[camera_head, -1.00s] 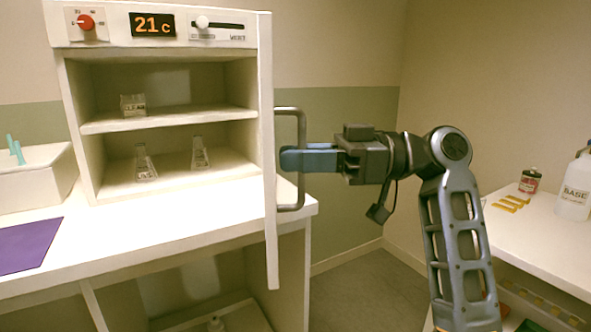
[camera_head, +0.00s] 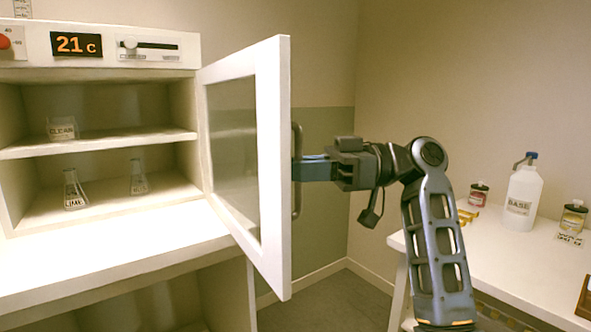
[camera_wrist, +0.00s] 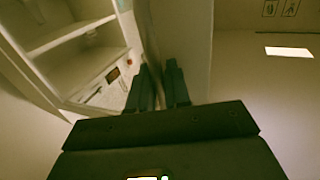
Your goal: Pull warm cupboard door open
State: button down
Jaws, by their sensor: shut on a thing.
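The warm cupboard (camera_head: 97,190) stands on the counter at the left, its two shelves in plain view. Its door (camera_head: 272,165), a white frame around a glass pane, stands swung out at the cupboard's right side. A grey bar handle (camera_head: 297,206) is on the door's outer face, partly hidden behind the door edge and my gripper. My gripper (camera_head: 302,170) is shut on the handle from the right. In the wrist view its two fingers (camera_wrist: 158,88) lie against the door's face (camera_wrist: 182,40); the handle between them is hard to make out.
The cupboard holds a jar marked CLEAN (camera_head: 62,130) and two small flasks (camera_head: 74,190), (camera_head: 138,178). A side table (camera_head: 500,262) at the right bears a white BASE bottle (camera_head: 520,195) and small jars (camera_head: 573,217). Floor shows between counter and table.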

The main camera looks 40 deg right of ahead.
jog(key=shift+s+f, duration=0.1)
jog(key=c, duration=1.3)
grip_release()
jog(key=v, duration=0.7)
jog(key=shift+s+d, duration=0.2)
jog(key=shift+d, duration=0.1)
